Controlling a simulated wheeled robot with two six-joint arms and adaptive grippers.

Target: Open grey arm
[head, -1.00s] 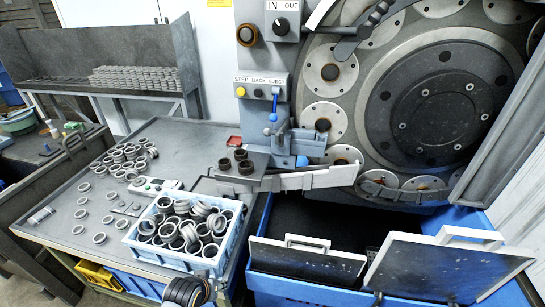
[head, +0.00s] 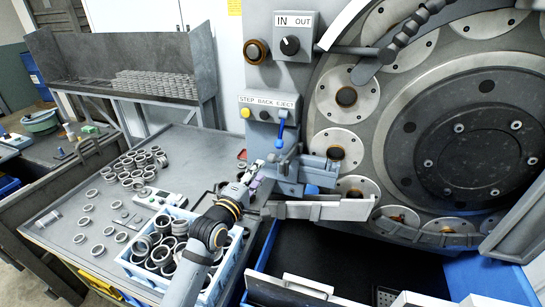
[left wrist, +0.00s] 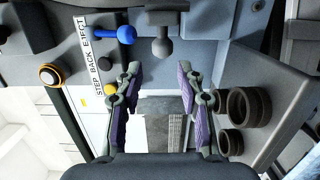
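A long pale-grey arm (head: 322,208) reaches across the front of the grinder, below the large round disc. A short grey lever with a rounded end (left wrist: 162,42) shows in the left wrist view beside a blue-handled lever (left wrist: 115,33); the blue lever also shows in the head view (head: 281,125). I cannot tell which grey part the task means. My left gripper (head: 252,174) is at the machine front, left of the long arm. In the left wrist view its purple-padded fingers (left wrist: 162,85) are apart and empty, with a grey block beyond them. My right gripper is out of view.
A blue crate of metal rings (head: 155,258) sits under my left arm on the grey table, with loose rings around. A button panel (head: 268,108) is above the gripper.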

